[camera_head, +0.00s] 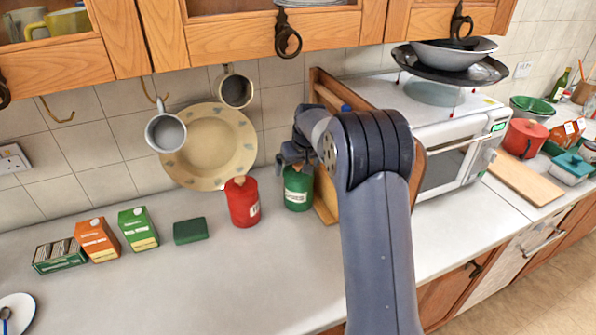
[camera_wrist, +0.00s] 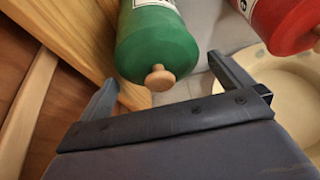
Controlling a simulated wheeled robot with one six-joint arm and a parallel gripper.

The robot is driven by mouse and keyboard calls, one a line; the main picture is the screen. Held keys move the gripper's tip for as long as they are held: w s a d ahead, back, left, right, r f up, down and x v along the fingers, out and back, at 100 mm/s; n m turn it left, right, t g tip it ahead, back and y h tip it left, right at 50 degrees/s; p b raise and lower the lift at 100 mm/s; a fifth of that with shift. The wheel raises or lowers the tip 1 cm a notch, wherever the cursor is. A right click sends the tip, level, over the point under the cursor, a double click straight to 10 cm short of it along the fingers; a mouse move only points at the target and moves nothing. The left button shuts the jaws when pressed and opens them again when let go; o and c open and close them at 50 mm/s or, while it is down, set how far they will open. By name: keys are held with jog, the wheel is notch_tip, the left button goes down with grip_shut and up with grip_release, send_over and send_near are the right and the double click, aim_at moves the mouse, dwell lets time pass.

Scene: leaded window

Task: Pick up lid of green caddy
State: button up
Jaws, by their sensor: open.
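The green caddy (camera_head: 298,192) stands on the counter against the back wall, partly behind my arm. Its lid (camera_wrist: 155,52) is green with a small round wooden knob (camera_wrist: 160,78). The lid is on the caddy in the wrist view. My gripper (camera_head: 296,160) is just above the caddy top in the head view and hides much of the lid there. In the wrist view my gripper (camera_wrist: 166,82) is open, with one finger to each side of the knob. I cannot tell whether either finger touches the lid.
A red caddy (camera_head: 242,203) stands close on the left. A wooden board (camera_head: 325,197) and the microwave (camera_head: 455,150) are close on the right. A round plate (camera_head: 212,150) leans on the wall behind. Cupboards (camera_head: 250,35) hang above. The front counter (camera_head: 200,285) is clear.

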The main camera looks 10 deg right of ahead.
jog(key=shift+c, duration=0.3)
jog(key=c, duration=0.9)
jog(key=shift+c, duration=0.6)
